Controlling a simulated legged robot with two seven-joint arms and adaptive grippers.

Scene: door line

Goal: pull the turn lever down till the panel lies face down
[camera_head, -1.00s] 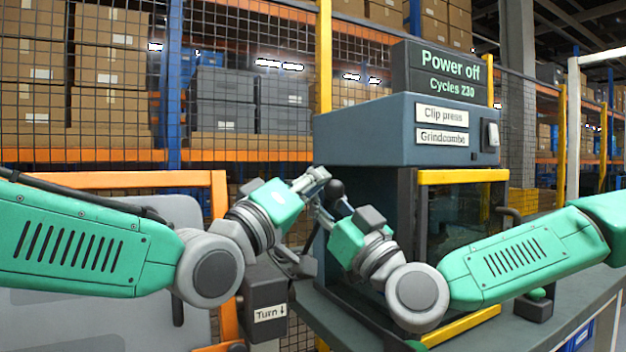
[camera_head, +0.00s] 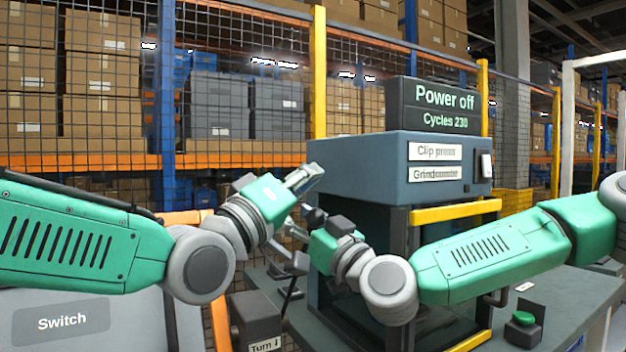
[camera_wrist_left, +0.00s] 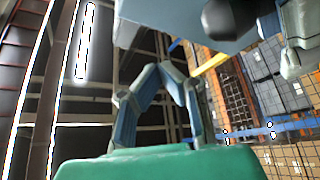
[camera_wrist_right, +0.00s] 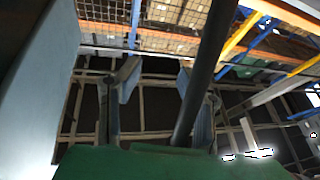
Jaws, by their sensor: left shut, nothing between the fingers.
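The turn lever's dark housing (camera_head: 258,322), labelled "Turn" with a down arrow, stands low in the head view. Its thin rod rises to a black knob (camera_head: 315,217), partly hidden by my right gripper. A dark ball (camera_wrist_left: 228,18) shows at the top of the left wrist view. The grey panel (camera_head: 130,320) with a "Switch" label is at lower left in an orange frame. My left gripper (camera_head: 305,178) is shut and empty, above the knob. My right gripper (camera_head: 292,243) is open beside the lever; a dark rod (camera_wrist_right: 208,65) crosses in front of one finger.
The blue-grey machine (camera_head: 360,160) reading "Power off" stands right of the grippers on a grey bench. A green button (camera_head: 523,318) sits on the bench at right. A mesh fence (camera_head: 240,60) and shelves of boxes stand behind.

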